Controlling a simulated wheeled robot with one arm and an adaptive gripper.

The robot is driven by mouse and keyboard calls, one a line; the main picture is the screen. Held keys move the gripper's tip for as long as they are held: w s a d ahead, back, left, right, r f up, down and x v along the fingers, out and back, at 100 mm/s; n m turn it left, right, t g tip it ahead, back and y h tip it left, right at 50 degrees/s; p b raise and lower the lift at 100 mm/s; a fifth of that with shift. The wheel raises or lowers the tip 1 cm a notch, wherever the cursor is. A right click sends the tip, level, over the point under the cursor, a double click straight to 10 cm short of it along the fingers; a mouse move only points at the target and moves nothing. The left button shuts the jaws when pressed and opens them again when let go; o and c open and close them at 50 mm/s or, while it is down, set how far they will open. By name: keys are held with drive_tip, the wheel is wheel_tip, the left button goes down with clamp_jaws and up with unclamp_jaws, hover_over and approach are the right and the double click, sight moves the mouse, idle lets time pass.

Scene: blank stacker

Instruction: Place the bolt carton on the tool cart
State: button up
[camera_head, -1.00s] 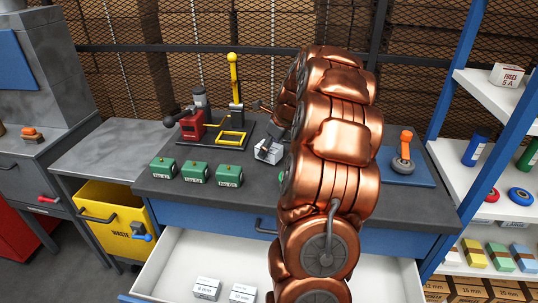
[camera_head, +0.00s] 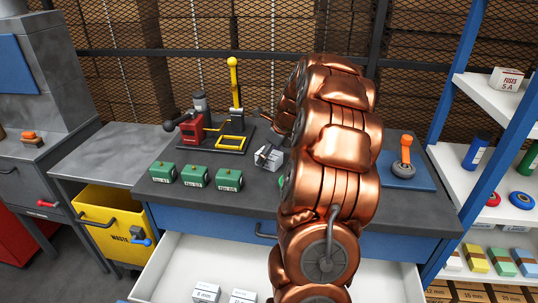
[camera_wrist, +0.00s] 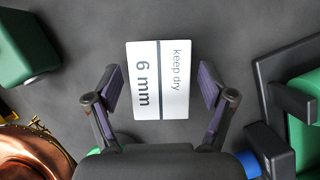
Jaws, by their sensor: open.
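A small white carton (camera_wrist: 175,80) with the labels "6 mm" and "keep dry" fills the middle of the wrist view. It also shows in the head view as a pale box (camera_head: 272,160) on the dark workbench (camera_head: 255,205), partly hidden by my gripper and arm. My gripper (camera_wrist: 160,88) is open, one finger on each side of the carton, with small gaps showing. In the head view, the gripper (camera_head: 263,152) is at the carton, mostly behind my copper arm. I cannot tell which piece of furniture is the tool cart.
Green boxes (camera_head: 195,175) stand left of the carton, a red and yellow tool stand (camera_head: 215,135) behind. An open drawer (camera_head: 180,262) holds other white cartons (camera_head: 206,293). A grey side table (camera_head: 105,155) has a clear top above a yellow waste bin (camera_head: 110,220). Shelves (camera_head: 490,95) stand right.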

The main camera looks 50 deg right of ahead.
drive_tip(key=p+v, duration=0.6)
drive_tip(key=v, duration=0.6)
drive_tip(key=s+a+n+g+y, duration=0.1)
drive_tip(key=s+a+n+g, duration=0.15)
drive_tip(key=a+n, duration=0.85)
drive_tip(key=s+a+n+g, duration=0.1)
drive_tip(key=s+a+n, duration=0.3)
drive_tip(key=a, duration=1.2)
drive_tip(key=s+a+f+n+g+h, duration=0.1)
drive_tip(key=s+a+n, duration=0.4)
drive_tip(key=s+n, duration=0.4)
drive_tip(key=s+a+f+n+g+h, duration=0.1)
drive_tip(key=s+a+f+n, duration=0.1)
drive_tip(key=s+a+n, duration=0.4)
drive_tip(key=s+n, duration=0.3)
drive_tip(key=s, duration=0.1)
drive_tip(key=shift+a+f+n+g, duration=0.2)
drive_tip(key=shift+f+n+g, duration=0.05)
drive_tip(key=shift+n+g, duration=0.1)
drive_tip(key=shift+s, duration=0.1)
